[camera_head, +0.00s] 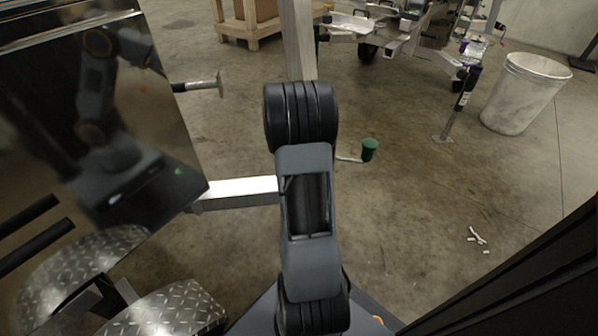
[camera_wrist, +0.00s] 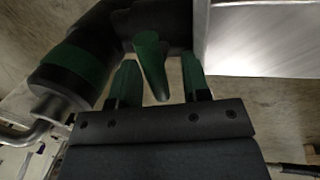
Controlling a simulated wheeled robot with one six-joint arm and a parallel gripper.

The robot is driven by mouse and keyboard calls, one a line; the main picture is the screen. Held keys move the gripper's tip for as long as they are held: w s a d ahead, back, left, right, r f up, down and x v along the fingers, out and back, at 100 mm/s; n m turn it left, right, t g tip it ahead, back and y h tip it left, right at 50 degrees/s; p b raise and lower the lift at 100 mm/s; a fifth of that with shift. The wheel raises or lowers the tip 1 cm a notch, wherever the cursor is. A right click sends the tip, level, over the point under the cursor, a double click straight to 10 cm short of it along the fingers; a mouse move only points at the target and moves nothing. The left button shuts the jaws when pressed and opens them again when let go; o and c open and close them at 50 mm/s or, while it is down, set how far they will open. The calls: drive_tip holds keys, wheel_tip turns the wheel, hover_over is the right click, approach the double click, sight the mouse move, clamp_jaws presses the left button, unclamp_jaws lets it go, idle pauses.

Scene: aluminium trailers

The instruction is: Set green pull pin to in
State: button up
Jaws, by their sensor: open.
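In the wrist view, my gripper (camera_wrist: 159,64) is open, with a finger on each side of a green, tapered pull pin (camera_wrist: 150,62). The pin shows between the two fingers, with a gap to each. I cannot tell how deep it sits between them or whether it is in or out. Its base is against dark, shadowed hardware. In the head view, my arm hides the gripper and the pin.
A dark green crank handle (camera_wrist: 72,72) is close left of my gripper; it also shows in the head view (camera_head: 369,149). A bright metal beam (camera_wrist: 260,38) is close on the right. A trailer with a dark shiny side (camera_head: 90,110) stands left. A white bin (camera_head: 528,95) stands far right.

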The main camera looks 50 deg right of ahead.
wheel_tip(320, 180, up, 14)
drive_tip(key=w+a+p, duration=0.1)
drive_tip(key=a+p, duration=0.1)
drive_tip(key=p, duration=0.3)
drive_tip(key=shift+w+f, duration=0.25)
drive_tip(key=shift+w, duration=0.1)
